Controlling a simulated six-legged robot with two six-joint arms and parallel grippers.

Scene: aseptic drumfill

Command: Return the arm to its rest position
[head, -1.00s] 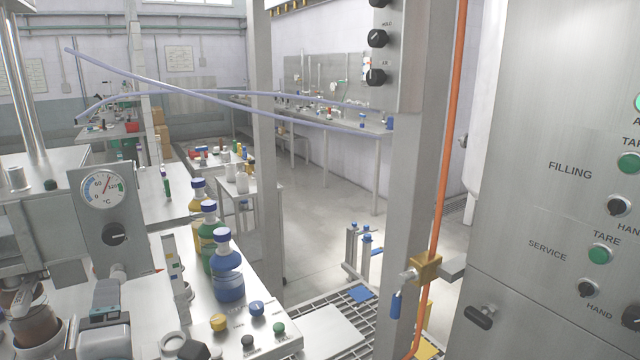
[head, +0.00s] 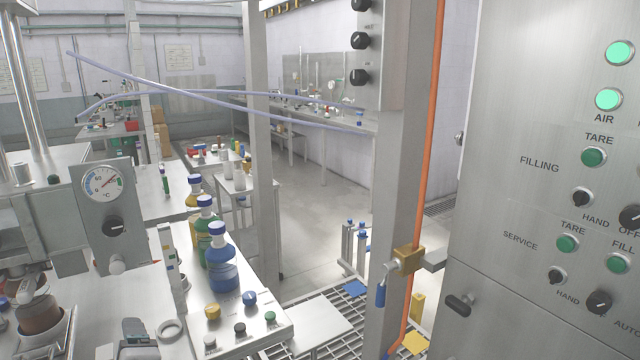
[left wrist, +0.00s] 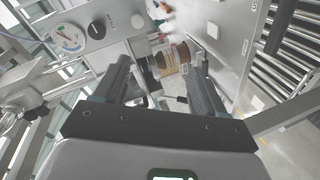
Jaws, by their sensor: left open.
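My left gripper (left wrist: 160,78) shows in the left wrist view with its two dark fingers spread apart. Nothing is between the fingertips that I can see as held. A brown jar (left wrist: 172,60) shows beyond the gap between them, apart from the fingers as far as I can tell. In the head view a brown jar (head: 38,312) stands in a holder at the lower left. My right gripper is in neither view.
A panel with a temperature dial (head: 102,184) stands at the left. Several blue-capped bottles, one of them blue (head: 222,268), stand on a steel bench. A post with an orange hose (head: 430,130) and a control cabinet (head: 500,240) are at the right. Open floor (head: 325,215) lies between.

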